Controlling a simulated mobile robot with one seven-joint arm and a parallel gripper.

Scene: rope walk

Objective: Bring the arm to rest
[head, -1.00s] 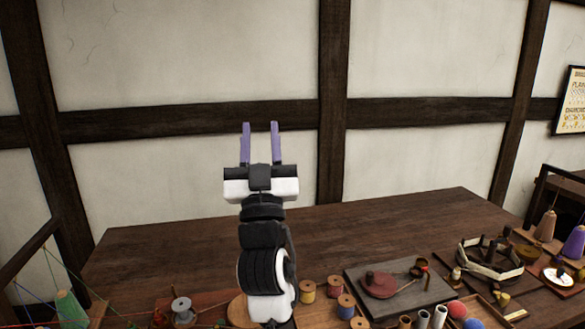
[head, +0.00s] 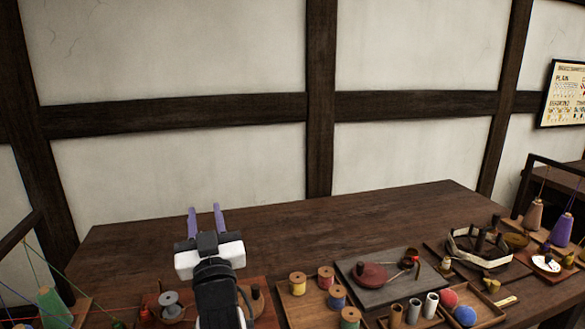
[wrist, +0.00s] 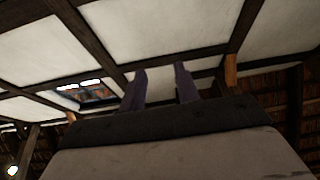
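My gripper (head: 206,222) has two purple fingers and a white-and-black body. In the head view it is in front of the left part of the wooden table (head: 330,235), with its fingers pointing up and away. The fingers stand apart with nothing between them, so it is open and empty. In the wrist view the gripper (wrist: 160,88) also shows parted fingers, against white wall panels and dark beams. The arm hides part of the table's near left side.
Spools (head: 298,283) stand at the front middle. A grey board (head: 378,295) with a red disc, white and dark tubes (head: 430,305), balls (head: 465,315) and a banded winder (head: 480,248) are to the right. A green cone (head: 53,308) stands at left. The table's back is clear.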

